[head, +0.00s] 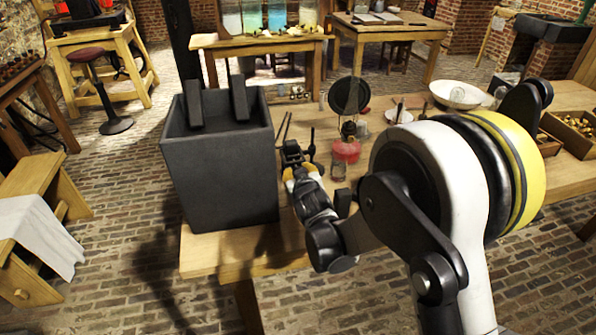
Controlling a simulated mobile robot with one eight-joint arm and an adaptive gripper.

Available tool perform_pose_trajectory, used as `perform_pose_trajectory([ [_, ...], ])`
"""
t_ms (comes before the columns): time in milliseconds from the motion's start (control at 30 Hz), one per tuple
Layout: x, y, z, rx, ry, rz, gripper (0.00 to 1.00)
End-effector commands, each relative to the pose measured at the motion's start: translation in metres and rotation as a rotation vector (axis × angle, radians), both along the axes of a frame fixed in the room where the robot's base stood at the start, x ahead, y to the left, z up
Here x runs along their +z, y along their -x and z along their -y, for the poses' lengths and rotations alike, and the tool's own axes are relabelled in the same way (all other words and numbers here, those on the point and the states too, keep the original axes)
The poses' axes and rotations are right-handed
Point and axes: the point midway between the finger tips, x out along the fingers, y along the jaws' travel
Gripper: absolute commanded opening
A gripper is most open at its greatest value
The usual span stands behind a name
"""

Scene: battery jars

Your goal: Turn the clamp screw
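My gripper (293,155) is at the end of my arm over the wooden table, beside the right wall of a large dark grey jar (220,175). It points away from the camera, and its fingers are small and dark here, so I cannot tell whether they are open or shut. I cannot make out the clamp screw with certainty. A small dark upright piece (311,141) stands just right of the gripper; I cannot tell what it is. Two dark plates (240,98) stick up out of the jar.
A red-based lamp (346,150) with a round dark disc (349,95) behind it stands just right of the gripper. A white bowl (457,94) and a white dish (398,114) lie farther right. Thin rods (284,128) lie behind the gripper.

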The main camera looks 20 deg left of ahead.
Motion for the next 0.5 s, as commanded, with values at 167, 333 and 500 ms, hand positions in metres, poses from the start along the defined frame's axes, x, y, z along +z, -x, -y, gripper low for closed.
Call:
perform_pose_trajectory([
  [167,0.0004,-0.0001,-0.0003,0.001,0.000,0.001,0.00],
  [333,0.0005,0.0000,-0.0002,0.001,0.000,0.001,0.52],
  [500,0.0004,0.0000,-0.0002,0.000,-0.001,0.001,0.52],
])
